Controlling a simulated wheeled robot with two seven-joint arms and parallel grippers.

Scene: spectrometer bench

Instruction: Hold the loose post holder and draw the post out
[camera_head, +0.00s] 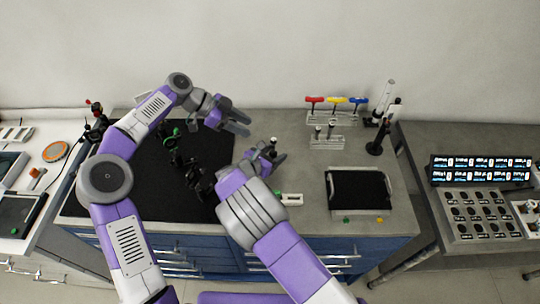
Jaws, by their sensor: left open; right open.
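A small dark upright piece, which looks like the loose post holder with its post (273,143), stands on the grey bench just right of the black mat. Its lower part is hidden by my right gripper (269,156), and holder and post cannot be told apart at this size. My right gripper is open, with its fingers low around or beside the piece; I cannot tell which. My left gripper (243,124) is open and empty, above the bench near the mat's right edge, up and left of the piece and apart from it.
Dark optics and a green part (171,134) stand on the black mat (205,150), left of my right forearm. A rack of coloured-handled drivers (331,115), a dark stand (376,148) and a black-lined tray (358,190) are to the right.

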